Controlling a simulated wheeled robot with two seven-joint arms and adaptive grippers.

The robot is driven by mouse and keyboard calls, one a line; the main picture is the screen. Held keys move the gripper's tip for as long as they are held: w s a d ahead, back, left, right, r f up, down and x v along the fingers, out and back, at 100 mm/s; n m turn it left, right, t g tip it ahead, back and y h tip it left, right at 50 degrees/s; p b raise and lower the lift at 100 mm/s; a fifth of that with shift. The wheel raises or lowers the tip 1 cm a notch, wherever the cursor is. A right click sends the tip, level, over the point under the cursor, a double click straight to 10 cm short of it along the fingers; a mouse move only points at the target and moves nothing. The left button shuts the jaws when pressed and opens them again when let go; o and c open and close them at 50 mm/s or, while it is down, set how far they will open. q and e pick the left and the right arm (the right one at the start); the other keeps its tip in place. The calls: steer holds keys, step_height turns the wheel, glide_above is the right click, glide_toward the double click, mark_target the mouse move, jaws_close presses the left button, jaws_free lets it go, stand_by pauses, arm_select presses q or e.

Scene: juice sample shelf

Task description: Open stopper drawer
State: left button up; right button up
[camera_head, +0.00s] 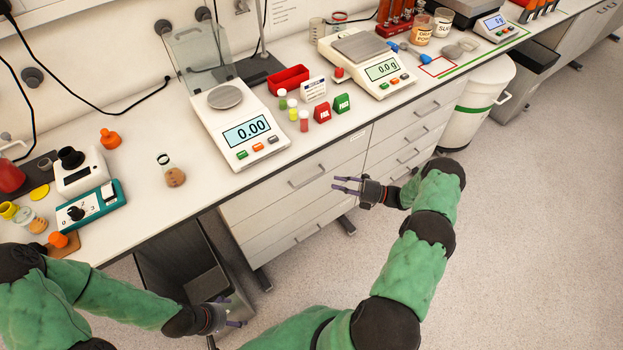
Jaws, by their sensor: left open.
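The drawers are in white cabinets under the bench, and all look shut. The left cabinet has a top drawer (275,190) with a bar handle (307,177) and a lower drawer (290,238). The right cabinet has several narrower drawers (412,112) with bar handles. I cannot tell from any label which is the stopper drawer. My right gripper (336,184) is open and empty, its fingers pointing left, in front of the cabinets just right of the left top handle. My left gripper (234,312) is open and empty, low at the bottom, near the dark bin.
The white bench (220,188) carries a balance (228,120), a second scale (370,65), a red tray (288,79), small vials and a flask (172,172). A dark bin (170,262) stands under the left part. A white bin (480,100) stands right. The floor in front is clear.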

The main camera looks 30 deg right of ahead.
mark_target(312, 179)
steer(key=b+x, duration=0.1)
steer(key=x, duration=0.9)
jaws_close()
